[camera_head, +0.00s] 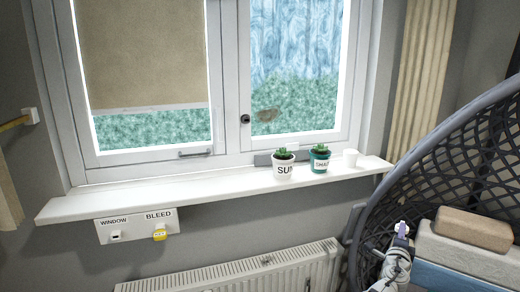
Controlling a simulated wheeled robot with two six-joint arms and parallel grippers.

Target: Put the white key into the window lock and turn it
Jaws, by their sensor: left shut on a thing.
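My left gripper (401,240) is at the lower right, in front of the wicker chair. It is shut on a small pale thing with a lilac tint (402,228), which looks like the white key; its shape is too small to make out. The window lock (245,119) looks like the round black spot on the middle frame of the window, far up and left of the gripper. A grey handle (195,152) sits low on the left pane's frame. My right gripper is not in view.
Below hangs a panel (137,225) marked WINDOW and BLEED, with a yellow tag (159,233). A radiator (250,272) and a chair (440,155) with stacked blocks (475,228) stand nearby.

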